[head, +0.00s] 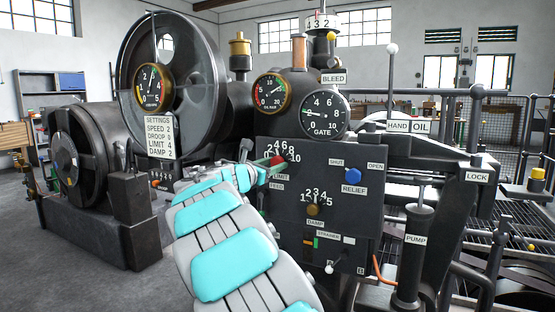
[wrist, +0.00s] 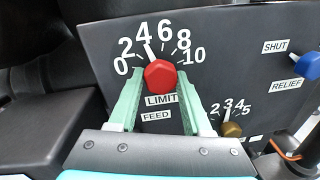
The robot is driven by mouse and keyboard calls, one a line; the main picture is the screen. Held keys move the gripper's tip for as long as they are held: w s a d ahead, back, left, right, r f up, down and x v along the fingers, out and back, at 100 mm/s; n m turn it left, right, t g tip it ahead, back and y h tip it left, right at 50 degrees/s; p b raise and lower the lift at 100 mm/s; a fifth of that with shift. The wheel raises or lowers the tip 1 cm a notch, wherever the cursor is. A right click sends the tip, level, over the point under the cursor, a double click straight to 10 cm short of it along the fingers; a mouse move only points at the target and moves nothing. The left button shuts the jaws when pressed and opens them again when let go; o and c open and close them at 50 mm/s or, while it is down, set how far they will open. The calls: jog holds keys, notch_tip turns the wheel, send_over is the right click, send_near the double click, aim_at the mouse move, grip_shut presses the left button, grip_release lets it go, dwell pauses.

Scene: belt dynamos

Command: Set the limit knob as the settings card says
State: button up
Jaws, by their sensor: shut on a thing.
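The settings card (head: 159,137) hangs at the left in the head view, and its limit line reads 4. The red limit knob (wrist: 160,75) sits on the dark panel, inside a scale from 0 to 10. Its white pointer line appears to point up and slightly left, at about the 4. My gripper (wrist: 160,82) is shut on the limit knob, with one green finger at each side. In the head view the knob (head: 277,160) shows small at the end of my arm, partly hidden by my gripper.
The blue relief knob (head: 352,176) is to the right on the panel (head: 345,235). The brass damp knob (head: 313,210) is below. A hand lever (head: 391,80) and pump (head: 414,250) stand further right. A large flywheel (head: 190,60) is at the left.

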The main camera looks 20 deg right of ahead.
grip_shut()
jog(key=shift+d, duration=0.1)
jog(key=shift+r+p, duration=0.1)
jog(key=shift+p, duration=0.25)
jog(key=shift+m, duration=0.4)
jog(key=o, duration=0.7)
grip_release()
jog(key=shift+c, duration=0.2)
jog(key=shift+s, duration=0.1)
jog(key=v, duration=0.7)
jog(key=shift+s+a, duration=0.25)
jog(key=shift+a, duration=0.05)
